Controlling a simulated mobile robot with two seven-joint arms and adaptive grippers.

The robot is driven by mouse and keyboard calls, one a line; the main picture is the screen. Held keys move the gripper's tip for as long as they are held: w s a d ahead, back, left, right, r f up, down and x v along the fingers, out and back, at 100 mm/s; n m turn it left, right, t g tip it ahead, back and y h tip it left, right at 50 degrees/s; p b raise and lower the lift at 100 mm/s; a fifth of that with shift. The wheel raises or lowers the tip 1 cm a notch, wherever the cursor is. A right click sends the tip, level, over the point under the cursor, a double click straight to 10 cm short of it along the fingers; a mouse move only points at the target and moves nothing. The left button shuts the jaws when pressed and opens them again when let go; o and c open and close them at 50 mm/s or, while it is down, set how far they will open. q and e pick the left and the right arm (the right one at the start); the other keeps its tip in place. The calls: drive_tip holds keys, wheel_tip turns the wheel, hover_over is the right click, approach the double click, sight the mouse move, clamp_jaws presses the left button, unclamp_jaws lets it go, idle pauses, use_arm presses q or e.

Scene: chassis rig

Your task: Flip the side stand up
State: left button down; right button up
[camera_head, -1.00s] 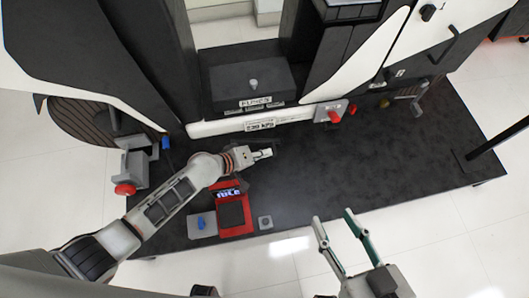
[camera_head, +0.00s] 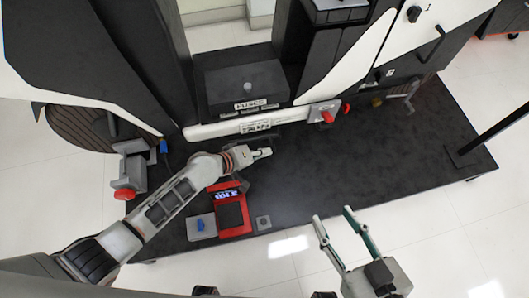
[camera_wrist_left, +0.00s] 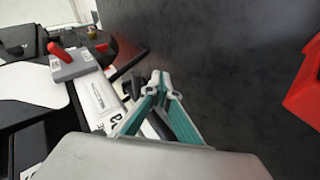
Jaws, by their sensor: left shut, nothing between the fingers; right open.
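The large black-and-white chassis (camera_head: 240,80) stands on the dark platform (camera_head: 370,155). My left gripper (camera_head: 268,152) is close to its lower white edge, just below a small label plate (camera_head: 256,127). In the left wrist view, the left gripper's fingers (camera_wrist_left: 160,76) meet at the tips with nothing between them. A dark narrow part (camera_wrist_left: 132,84) shows beside the fingertips, under the chassis edge. It may be the side stand, but I cannot tell, nor whether the fingers touch it. My right gripper (camera_head: 335,215) is open and empty, at the platform's front edge.
A red device with a screen (camera_head: 232,213) and a grey box with a blue knob (camera_head: 201,226) lie near my left forearm. A red knob on a grey block (camera_head: 125,193) is at left. Another red knob (camera_head: 327,117) is on the chassis edge.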

use_arm(q)
drive_tip(key=v, duration=1.2)
idle(0.3)
drive_tip(key=shift+r, duration=0.1)
idle(0.4)
